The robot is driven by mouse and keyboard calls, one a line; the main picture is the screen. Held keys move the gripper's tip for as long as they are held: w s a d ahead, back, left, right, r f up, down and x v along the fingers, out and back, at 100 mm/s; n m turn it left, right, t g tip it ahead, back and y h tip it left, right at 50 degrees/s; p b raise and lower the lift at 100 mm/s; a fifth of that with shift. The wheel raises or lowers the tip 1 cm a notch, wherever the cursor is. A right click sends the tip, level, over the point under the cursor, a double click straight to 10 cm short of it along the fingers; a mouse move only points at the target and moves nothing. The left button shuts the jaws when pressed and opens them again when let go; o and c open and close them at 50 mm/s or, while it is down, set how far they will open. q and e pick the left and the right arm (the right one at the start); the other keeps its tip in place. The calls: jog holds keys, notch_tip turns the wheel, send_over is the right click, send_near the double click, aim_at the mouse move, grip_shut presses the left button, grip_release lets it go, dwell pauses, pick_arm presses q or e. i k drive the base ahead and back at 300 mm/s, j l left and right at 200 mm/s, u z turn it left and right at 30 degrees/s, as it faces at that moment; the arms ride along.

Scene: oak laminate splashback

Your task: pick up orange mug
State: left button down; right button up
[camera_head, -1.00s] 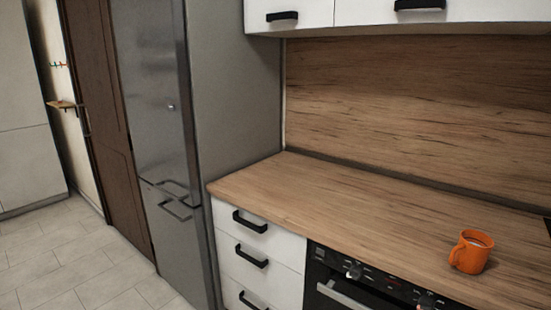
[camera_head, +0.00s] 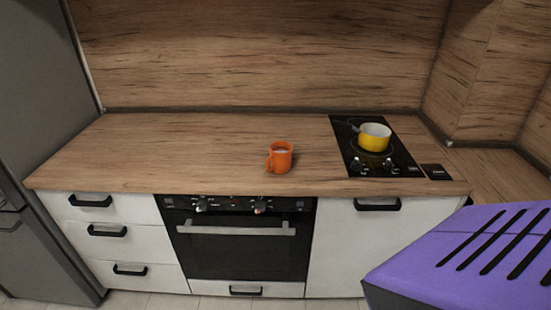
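The orange mug (camera_head: 280,158) stands upright on the wooden countertop (camera_head: 180,150), near its front edge and above the oven. Its handle points to the left and toward me. Neither of my grippers shows in the head view, and nothing is touching the mug.
A yellow pot (camera_head: 375,137) with a dark handle sits on the black hob (camera_head: 400,158), right of the mug. The oven (camera_head: 245,240) and white drawers (camera_head: 105,230) are below the counter. A purple slotted thing (camera_head: 470,255) fills the lower right. The counter left of the mug is clear.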

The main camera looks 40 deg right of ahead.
aim_at(277, 160)
jog(key=z, duration=1.9)
